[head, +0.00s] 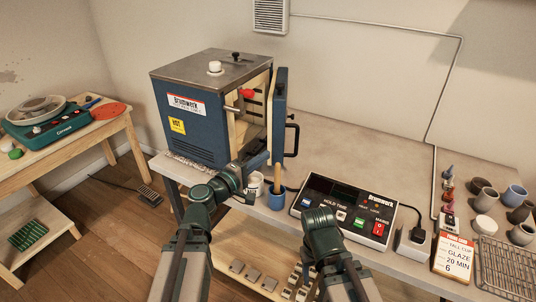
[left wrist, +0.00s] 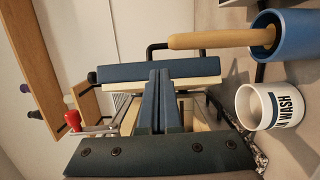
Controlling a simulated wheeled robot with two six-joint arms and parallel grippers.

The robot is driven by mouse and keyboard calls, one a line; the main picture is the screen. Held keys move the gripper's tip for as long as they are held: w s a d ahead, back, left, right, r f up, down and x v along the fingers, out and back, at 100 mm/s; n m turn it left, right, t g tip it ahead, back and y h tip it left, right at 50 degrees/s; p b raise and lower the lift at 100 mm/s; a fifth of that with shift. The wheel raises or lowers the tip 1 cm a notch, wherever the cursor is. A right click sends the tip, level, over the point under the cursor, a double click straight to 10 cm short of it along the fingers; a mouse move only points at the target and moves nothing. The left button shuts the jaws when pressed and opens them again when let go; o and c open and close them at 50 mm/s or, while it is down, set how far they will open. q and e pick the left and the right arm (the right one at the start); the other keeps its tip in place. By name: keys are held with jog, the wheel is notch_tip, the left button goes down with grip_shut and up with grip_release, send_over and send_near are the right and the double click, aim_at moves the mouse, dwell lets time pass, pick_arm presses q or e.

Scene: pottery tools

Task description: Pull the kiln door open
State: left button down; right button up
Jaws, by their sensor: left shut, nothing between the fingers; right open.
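The kiln (head: 190,125) is a blue box with a grey top at the back left of the table. Its blue door (head: 279,120) stands open on the right, showing the cream interior; a black handle (head: 292,140) is on its outer face. In the left wrist view the door (left wrist: 150,71) lies across the picture with its cream inner side visible. My left gripper (head: 262,157) is low in front of the door opening; its fingers (left wrist: 157,100) are shut and empty, overlapping the door's inner edge in view. Contact cannot be told. My right arm is folded at front centre, its gripper hidden.
A blue cup (head: 277,199) with a wooden-handled tool and a white wash pot (left wrist: 257,107) stand close to my left gripper. A control box (head: 345,212) is to the right. Cups and a wire rack (head: 506,266) fill the far right. The table behind the control box is clear.

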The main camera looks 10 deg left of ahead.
pick_arm(q)
jog(key=w+a+m+g+h, duration=0.2)
jog(key=a+h, duration=0.1)
jog(key=a, duration=1.1)
jog(key=s+d+x, duration=0.2)
jog(key=x, duration=1)
jog(key=shift+w+d+f, duration=0.25)
jog(key=shift+w+d, duration=0.05)
jog(key=shift+d, duration=0.05)
send_near(297, 135)
jog(key=x, duration=0.4)
jog(key=shift+d, duration=0.15)
